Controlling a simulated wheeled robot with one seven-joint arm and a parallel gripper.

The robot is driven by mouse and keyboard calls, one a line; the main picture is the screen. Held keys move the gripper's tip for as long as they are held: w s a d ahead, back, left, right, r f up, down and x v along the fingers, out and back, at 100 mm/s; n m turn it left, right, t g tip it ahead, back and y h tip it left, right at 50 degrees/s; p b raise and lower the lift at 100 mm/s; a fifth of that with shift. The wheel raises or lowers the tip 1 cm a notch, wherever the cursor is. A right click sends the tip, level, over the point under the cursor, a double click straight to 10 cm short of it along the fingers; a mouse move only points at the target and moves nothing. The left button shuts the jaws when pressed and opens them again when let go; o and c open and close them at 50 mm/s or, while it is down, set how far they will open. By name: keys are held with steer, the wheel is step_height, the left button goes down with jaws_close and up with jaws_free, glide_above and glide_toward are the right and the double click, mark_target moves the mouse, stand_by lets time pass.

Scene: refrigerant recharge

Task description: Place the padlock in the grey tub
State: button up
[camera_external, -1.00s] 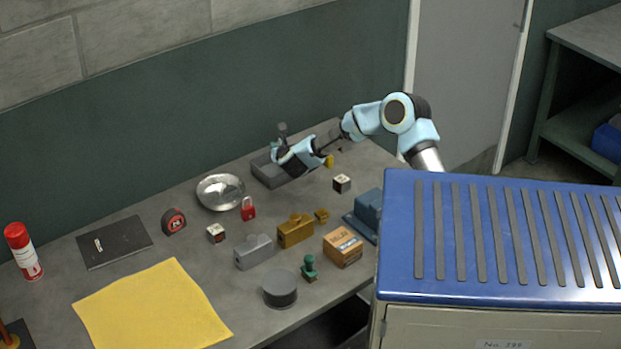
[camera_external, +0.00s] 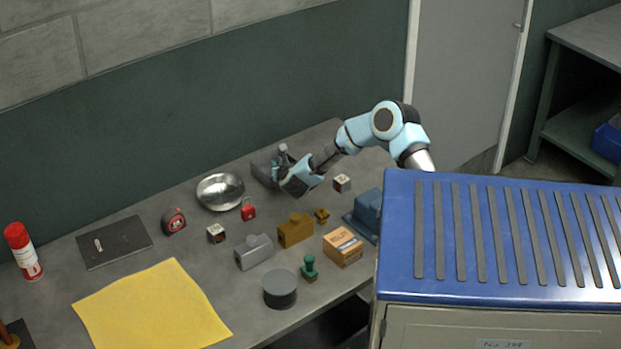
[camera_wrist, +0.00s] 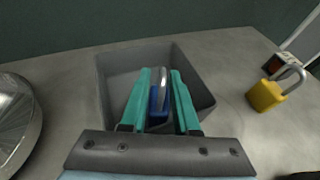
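The grey tub (camera_external: 262,166) stands at the back of the bench, partly hidden by my arm; its open inside fills the middle of the wrist view (camera_wrist: 112,75). My gripper (camera_wrist: 160,85) has its teal fingers pointing into the tub, with a blue padlock (camera_wrist: 158,100) with a silver shackle between them. The fingers look shut on it, and it appears inside or just above the tub. In the external view my gripper (camera_external: 283,172) is at the tub's near side. A red padlock (camera_external: 248,211) stands on the bench, and a yellow padlock (camera_wrist: 266,95) is right of the tub.
A metal bowl (camera_external: 220,192) is left of the tub. A small dark-and-white block (camera_external: 342,183) is to its right. Grey (camera_external: 254,252) and brown (camera_external: 296,231) blocks and a cardboard box (camera_external: 343,246) stand nearer the front. The wall is behind.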

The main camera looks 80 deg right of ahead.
steer(key=o, duration=0.4)
steer(key=shift+r, duration=0.1)
steer(key=shift+r+p, duration=0.15)
steer(key=shift+p, duration=0.15)
steer(key=b+v, duration=0.3)
steer(key=v, duration=0.9)
steer(key=shift+s, duration=0.1)
